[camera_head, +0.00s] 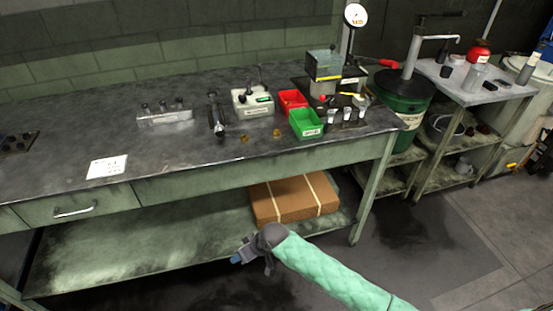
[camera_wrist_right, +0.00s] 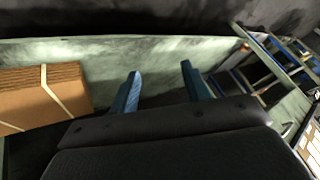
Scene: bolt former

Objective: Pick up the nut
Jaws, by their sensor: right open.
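Two small brass-coloured pieces lie on the dark bench top (camera_head: 60,160): one (camera_head: 244,139) in front of the white box, the other (camera_head: 280,135) left of the green bin. They are too small for me to tell whether either is the nut. My right gripper (camera_head: 238,258) is low in front of the bench, below the top's front edge and well away from these pieces. In the right wrist view the two blue fingers (camera_wrist_right: 160,80) stand apart with nothing between them. My left gripper is not in view.
A green bin (camera_head: 306,124), a red bin (camera_head: 291,100), a white box (camera_head: 252,101), a clear rack (camera_head: 165,115) and a dial gauge stand (camera_head: 355,17) are on the bench. A cardboard box (camera_head: 294,200) lies on the lower shelf (camera_head: 130,240). The bench's front middle is mostly clear.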

